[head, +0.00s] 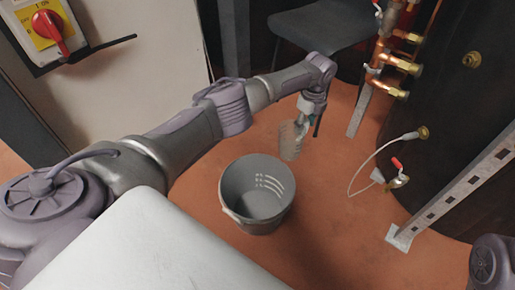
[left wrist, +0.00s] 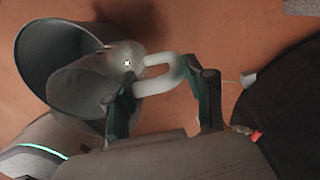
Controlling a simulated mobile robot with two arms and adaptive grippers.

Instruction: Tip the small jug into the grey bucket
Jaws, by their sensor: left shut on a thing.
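The grey bucket (head: 232,200) stands upright on the floor in the middle of the head view. It also shows at the upper left of the left wrist view (left wrist: 32,58). The small jug (head: 289,143) is translucent and hangs beneath my left gripper (head: 311,107), just behind and right of the bucket's rim. In the left wrist view the jug (left wrist: 88,85) overlaps the bucket. Its pale loop handle (left wrist: 158,87) lies between the fingers of my left gripper (left wrist: 165,105), which is shut on the jug. I cannot tell its exact tilt or contents. My right gripper is out of view.
A dark tank (head: 450,110) with copper pipes (head: 385,50) and a red-handled valve (head: 398,172) stands at the right. A slotted metal strut (head: 465,185) rises near it. A dark chair (head: 325,25) is at the back. Orange floor (head: 335,215) is clear right of the bucket.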

